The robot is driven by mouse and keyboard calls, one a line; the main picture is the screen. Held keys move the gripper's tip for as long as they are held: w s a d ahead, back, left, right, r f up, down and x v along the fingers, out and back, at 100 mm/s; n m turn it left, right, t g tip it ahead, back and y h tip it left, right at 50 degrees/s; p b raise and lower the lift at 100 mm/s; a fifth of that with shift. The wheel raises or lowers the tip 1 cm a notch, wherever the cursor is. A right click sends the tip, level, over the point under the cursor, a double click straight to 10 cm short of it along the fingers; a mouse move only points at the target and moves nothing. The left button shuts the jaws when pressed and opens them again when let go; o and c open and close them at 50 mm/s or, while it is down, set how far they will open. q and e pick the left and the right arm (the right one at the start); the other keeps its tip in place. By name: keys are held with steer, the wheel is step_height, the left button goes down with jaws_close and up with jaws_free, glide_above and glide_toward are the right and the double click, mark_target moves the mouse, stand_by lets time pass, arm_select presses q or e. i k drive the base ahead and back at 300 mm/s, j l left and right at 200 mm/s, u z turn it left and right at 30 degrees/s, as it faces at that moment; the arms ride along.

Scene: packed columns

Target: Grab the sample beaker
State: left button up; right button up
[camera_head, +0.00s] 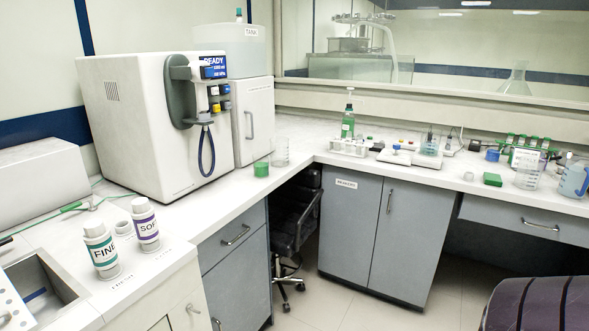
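A clear glass beaker (280,151) stands upright on the left bench, near its inner corner and just right of a small green container (261,169). Another clear beaker (528,173) stands on the right bench, near the blue-tinted jug. I cannot tell which of them is the sample beaker, as no label is readable. Neither of my grippers is in view.
Two labelled bottles (101,252) (145,225) stand by a sink (45,290). A dark chair (292,215) sits under the corner. A dark ribbed shape fills the lower right. The floor between is clear.

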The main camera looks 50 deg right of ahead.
mark_target(260, 161)
steer(key=z, duration=1.35)
steer(key=i+l, duration=0.4)
steer(key=i, duration=0.2)
steer(key=i+l, duration=0.4)
steer(key=i, duration=0.15)
steer(key=i+l, duration=0.4)
steer(key=i, duration=0.2)
